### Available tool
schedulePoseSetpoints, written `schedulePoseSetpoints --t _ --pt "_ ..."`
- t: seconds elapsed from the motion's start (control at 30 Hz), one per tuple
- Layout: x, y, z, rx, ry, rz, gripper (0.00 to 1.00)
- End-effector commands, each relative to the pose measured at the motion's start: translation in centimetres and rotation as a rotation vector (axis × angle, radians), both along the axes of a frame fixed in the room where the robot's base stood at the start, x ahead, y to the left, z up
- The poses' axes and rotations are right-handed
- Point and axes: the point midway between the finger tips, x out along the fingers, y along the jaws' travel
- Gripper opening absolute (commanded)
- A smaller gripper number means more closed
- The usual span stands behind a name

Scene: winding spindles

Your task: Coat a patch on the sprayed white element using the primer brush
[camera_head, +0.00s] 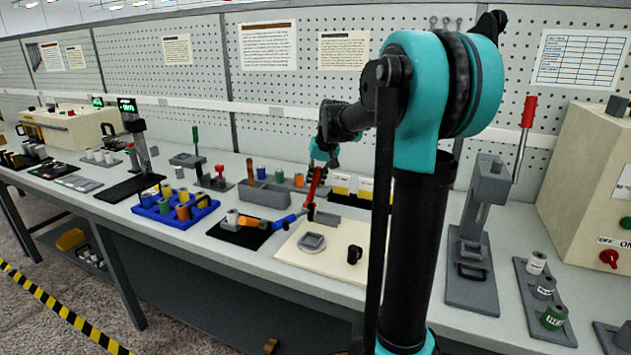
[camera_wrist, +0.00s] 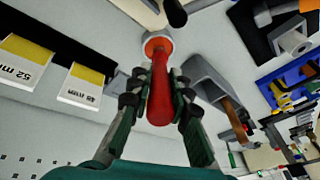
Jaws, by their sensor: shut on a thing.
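My gripper (camera_wrist: 158,92) is shut on a red-handled tool (camera_wrist: 160,95), which appears to be the primer brush. In the head view my gripper (camera_head: 319,163) holds the red tool (camera_head: 315,184) tilted above the bench, behind the cream board (camera_head: 330,266).
The cream board bears a grey dish (camera_head: 312,242) and a black cylinder (camera_head: 354,254). A grey bin (camera_head: 264,195), yellow-and-white boxes (camera_head: 341,184) and a blue tray (camera_head: 165,213) stand close by.

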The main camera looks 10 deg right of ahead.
Motion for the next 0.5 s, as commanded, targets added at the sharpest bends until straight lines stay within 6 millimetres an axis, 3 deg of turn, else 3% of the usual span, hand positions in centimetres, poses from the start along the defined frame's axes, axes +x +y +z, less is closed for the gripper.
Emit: schedulePoseSetpoints --t 0.33,0.5 --pt "-0.08 0.00 -0.08 -0.001 0.002 0.000 0.00" --pt "-0.07 0.00 0.80 -0.001 0.002 0.000 0.00"
